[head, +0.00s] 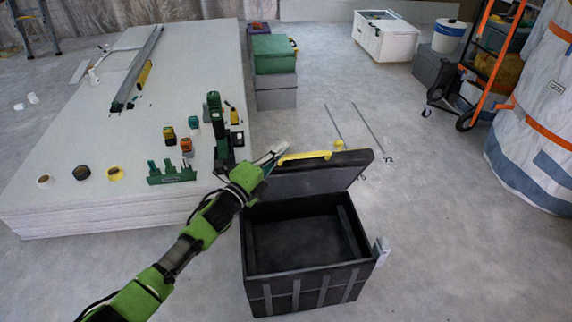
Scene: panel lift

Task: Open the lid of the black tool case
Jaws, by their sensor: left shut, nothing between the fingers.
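The black tool case (308,283) stands on the concrete floor, lower centre. Its lid (335,172) is raised and tilted up at the back, with a yellow handle (305,156) along its upper edge. The inside of the case shows and looks empty. My left gripper (277,151) is shut with nothing between its fingers, at the lid's upper left edge by the left end of the yellow handle. I cannot tell whether its fingertips touch the lid. My left arm hides part of the lid's left side. My right gripper is not in view.
A stack of white panels (110,192) on the left carries tape rolls, power tools and a green rack (171,174). Grey and green boxes (275,92) stand behind the case. An orange hand truck (490,65) and a large wrapped bag (540,120) stand at right. Floor right of the case is mostly clear.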

